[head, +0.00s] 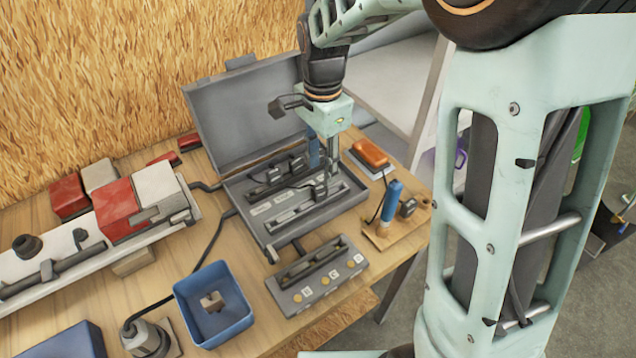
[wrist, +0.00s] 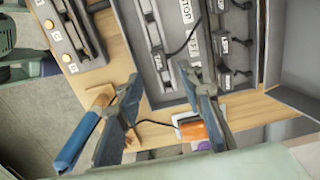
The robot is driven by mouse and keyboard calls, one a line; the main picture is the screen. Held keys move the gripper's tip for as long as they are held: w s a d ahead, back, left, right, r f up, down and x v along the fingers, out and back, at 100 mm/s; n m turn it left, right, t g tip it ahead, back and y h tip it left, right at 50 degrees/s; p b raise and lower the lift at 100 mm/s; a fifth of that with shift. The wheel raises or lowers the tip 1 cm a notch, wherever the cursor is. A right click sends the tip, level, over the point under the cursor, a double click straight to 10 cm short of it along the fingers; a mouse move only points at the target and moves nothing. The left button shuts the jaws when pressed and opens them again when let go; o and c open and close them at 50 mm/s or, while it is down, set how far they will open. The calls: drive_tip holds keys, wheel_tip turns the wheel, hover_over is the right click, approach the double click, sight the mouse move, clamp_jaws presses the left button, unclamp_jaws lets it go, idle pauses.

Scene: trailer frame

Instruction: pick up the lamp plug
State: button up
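My gripper (head: 323,160) is above the open grey case (head: 262,222), pointing down. In the wrist view my gripper (wrist: 162,78) has its fingers well apart, with nothing between the tips but the case's interior and edge. Several small black plugs with cables lie in the case, one of them a black plug (head: 274,176) to the left of my gripper. In the wrist view a black plug (wrist: 225,76) is right of the right finger, beside small white labels. I cannot tell which is the lamp plug. My fingers hide part of the case.
A blue-handled tool (head: 391,200) stands on a wooden block right of the case, with an orange object (head: 371,153) behind it. A grey labelled panel (head: 317,276) and a blue box (head: 213,304) are in front. The case lid (head: 243,112) stands upright behind.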

sight(320, 187)
drive_tip(key=f, duration=0.4)
drive_tip(key=f+p, duration=0.1)
drive_tip(key=f, duration=0.2)
drive_tip(key=shift+s+a+f, duration=0.1)
drive_tip(key=shift+a+f, duration=0.1)
drive_tip(key=shift+f, duration=0.2)
drive_tip(key=c, duration=0.8)
